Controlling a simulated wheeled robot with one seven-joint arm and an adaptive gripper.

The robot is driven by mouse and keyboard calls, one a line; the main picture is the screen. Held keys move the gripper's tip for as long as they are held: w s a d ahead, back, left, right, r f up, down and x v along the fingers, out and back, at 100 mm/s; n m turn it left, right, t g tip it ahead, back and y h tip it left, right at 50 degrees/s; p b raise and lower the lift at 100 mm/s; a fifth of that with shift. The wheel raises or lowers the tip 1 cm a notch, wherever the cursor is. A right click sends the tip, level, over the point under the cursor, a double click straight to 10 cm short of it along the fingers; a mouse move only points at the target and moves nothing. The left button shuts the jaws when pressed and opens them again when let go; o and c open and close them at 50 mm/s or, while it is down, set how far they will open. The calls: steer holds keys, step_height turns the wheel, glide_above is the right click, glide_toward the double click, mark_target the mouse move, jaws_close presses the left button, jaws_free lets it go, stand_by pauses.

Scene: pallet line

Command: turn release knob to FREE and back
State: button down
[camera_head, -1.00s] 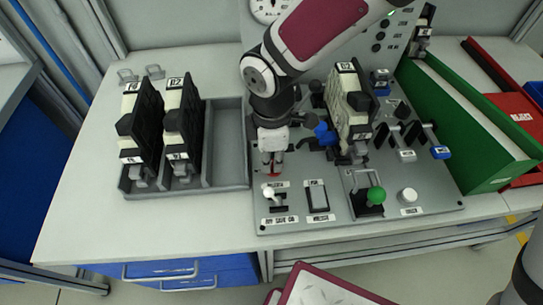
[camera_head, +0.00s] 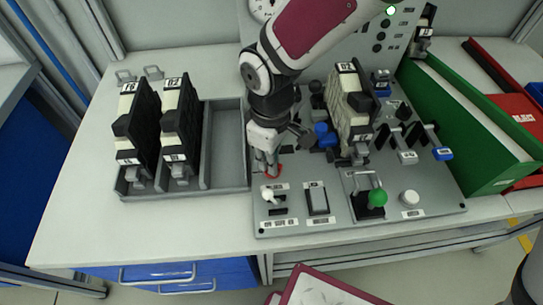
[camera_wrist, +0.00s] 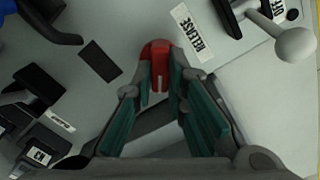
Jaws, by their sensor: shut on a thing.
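The red release knob (camera_wrist: 157,50) shows between my fingertips in the wrist view, beside a label reading RELEASE (camera_wrist: 190,33). In the head view the knob (camera_head: 273,172) is a small red spot at the left of the grey panel (camera_head: 330,225). My gripper (camera_head: 266,168) points down onto it and is shut on it. The fingers (camera_wrist: 160,78) cover part of the knob, so its exact setting cannot be read.
A white-tipped lever (camera_head: 268,195), a rocker switch (camera_head: 317,200), a green-tipped lever (camera_head: 377,198) and a white button (camera_head: 410,198) stand nearby. A black-and-cream module (camera_head: 352,110) stands right of my arm. A grey rack (camera_head: 225,150) holds two similar modules at left.

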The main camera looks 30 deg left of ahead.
steer(key=m, duration=0.4)
steer(key=shift+w+m, duration=0.1)
steer(key=shift+m, duration=0.3)
stand_by(0.4)
steer(key=c, duration=1.6)
jaws_free()
steer(key=shift+d, duration=0.1)
steer(key=shift+r, duration=0.1)
step_height(320, 180, up, 12)
